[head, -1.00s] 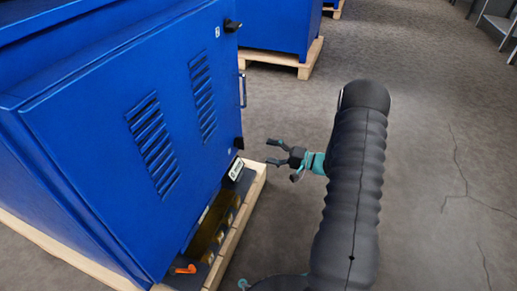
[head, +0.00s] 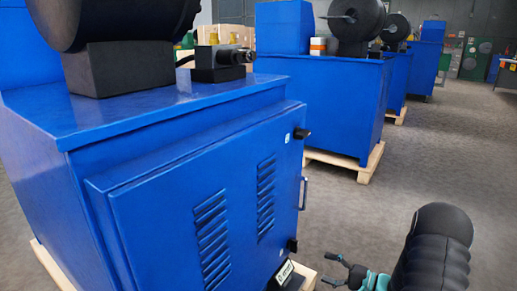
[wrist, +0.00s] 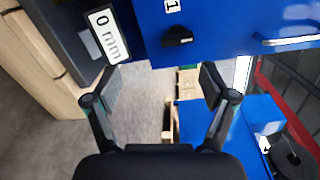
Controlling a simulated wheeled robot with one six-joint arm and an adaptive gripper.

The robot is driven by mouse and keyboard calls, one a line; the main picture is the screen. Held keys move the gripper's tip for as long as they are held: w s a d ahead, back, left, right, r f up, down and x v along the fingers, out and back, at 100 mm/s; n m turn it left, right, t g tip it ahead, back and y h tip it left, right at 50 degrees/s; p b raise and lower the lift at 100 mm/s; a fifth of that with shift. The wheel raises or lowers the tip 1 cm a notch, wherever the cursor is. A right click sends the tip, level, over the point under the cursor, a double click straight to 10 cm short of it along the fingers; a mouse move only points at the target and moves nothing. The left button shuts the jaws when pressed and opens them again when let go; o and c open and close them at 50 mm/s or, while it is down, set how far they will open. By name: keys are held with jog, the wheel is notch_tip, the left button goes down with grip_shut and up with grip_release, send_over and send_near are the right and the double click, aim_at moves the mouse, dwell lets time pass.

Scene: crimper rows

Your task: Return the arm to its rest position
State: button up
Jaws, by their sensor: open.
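My gripper (head: 329,270) is at the lower right of the head view, beside the lower front corner of the nearest blue cabinet (head: 150,215). Its two dark fingers are spread apart with nothing between them, also in the wrist view (wrist: 160,86). My dark, ribbed arm sleeve fills the bottom right corner of the head view. In the wrist view a white label plate reading "0 mm" (wrist: 106,36) lies just beyond the left finger. A black latch (wrist: 177,38) on the blue cabinet face is ahead of the fingers.
The cabinet's bar handle (head: 304,193) sticks out from its door edge. Another blue cabinet (head: 320,105) stands on a wooden pallet (head: 343,166) farther back, with more machines behind. Grey floor (head: 440,150) is open to the right.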

jog(key=s+a+f+m+g, duration=0.1)
jog(key=s+a+f+g, duration=0.25)
jog(key=s+g, duration=0.35)
jog(key=s+a+r+n+g+h+p, duration=0.2)
jog(key=s+r+g+h, duration=0.25)
jog(key=s+r, duration=0.5)
jog(key=s+a+r+n+t+h+p, duration=0.1)
jog(key=s+r, duration=0.4)
jog(key=r, duration=0.5)
jog(key=s+a+r+n+t+h+p, duration=0.2)
jog(key=s+r+n+t+h+p, duration=0.2)
jog(key=r, duration=0.7)
jog(key=s+a+r+n+t+h+p, duration=0.1)
jog(key=s+r+n+t+h+p, duration=0.1)
jog(key=s+r, duration=0.4)
notch_tip(320, 180, up, 5)
jog(key=n+h+p, duration=0.1)
jog(key=h, duration=0.1)
jog(key=shift+s+a+h+p, duration=0.15)
jog(key=shift+h+p, duration=0.2)
jog(key=shift+t, duration=0.25)
